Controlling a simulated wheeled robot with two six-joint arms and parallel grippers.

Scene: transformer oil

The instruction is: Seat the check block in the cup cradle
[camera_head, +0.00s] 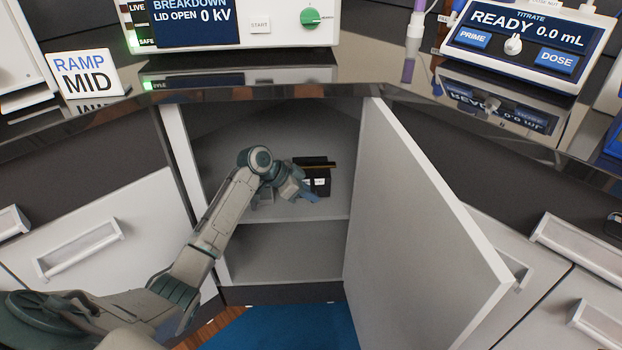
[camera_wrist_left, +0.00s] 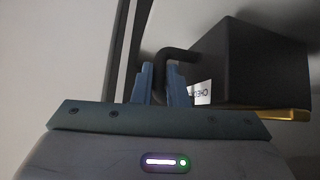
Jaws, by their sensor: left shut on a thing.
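The check block (camera_head: 319,182) is a black box with a white label inside the open cabinet, at the upper shelf. In the left wrist view the block (camera_wrist_left: 262,62) is large at the right, with a partly readable label and a dark loop handle. My left gripper (camera_head: 303,190) reaches into the cabinet. Its blue fingers (camera_wrist_left: 160,82) are shut on the block's handle. The fingers hide part of the handle. I cannot tell whether the block rests on the shelf. I cannot make out the cup cradle. My right gripper is not in view.
The cabinet door (camera_head: 425,205) stands open to the right of my arm. The shelf (camera_head: 285,210) has free room in front, with an empty compartment below. A breakdown tester (camera_head: 235,25) and a titrator (camera_head: 525,45) stand on the counter above.

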